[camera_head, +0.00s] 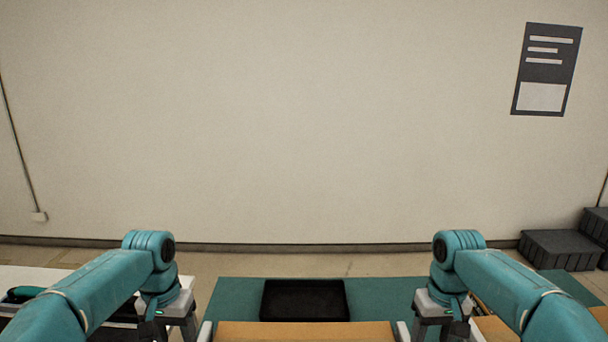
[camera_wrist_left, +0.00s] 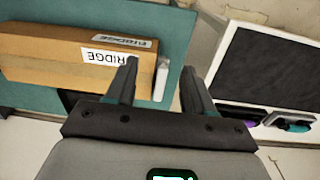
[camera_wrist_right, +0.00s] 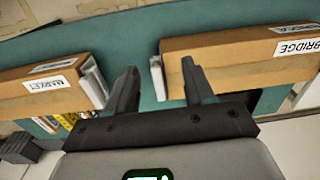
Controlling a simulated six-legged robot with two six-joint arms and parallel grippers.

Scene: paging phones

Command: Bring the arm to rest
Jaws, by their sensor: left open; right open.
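My left gripper (camera_head: 168,332) hangs at the bottom left of the head view. In the left wrist view its fingers (camera_wrist_left: 158,68) are apart with nothing between them. They are above the gap between a brown box labelled BRIDGE (camera_wrist_left: 40,48), partly hidden by a finger, and a white-edged dark panel. My right gripper (camera_head: 440,332) hangs at the bottom right of the head view. In the right wrist view its fingers (camera_wrist_right: 160,68) are open and empty, over the gap between a box labelled MARKET (camera_wrist_right: 20,92) and the BRIDGE box (camera_wrist_right: 225,62). No phone is clearly identifiable.
A black tray (camera_head: 305,300) lies on the teal surface (camera_head: 235,297) behind the brown box (camera_head: 305,332). The dark panel (camera_wrist_left: 270,70) has purple and teal items (camera_wrist_left: 290,125) at its edge. Dark crates (camera_head: 558,250) stand by the wall at right.

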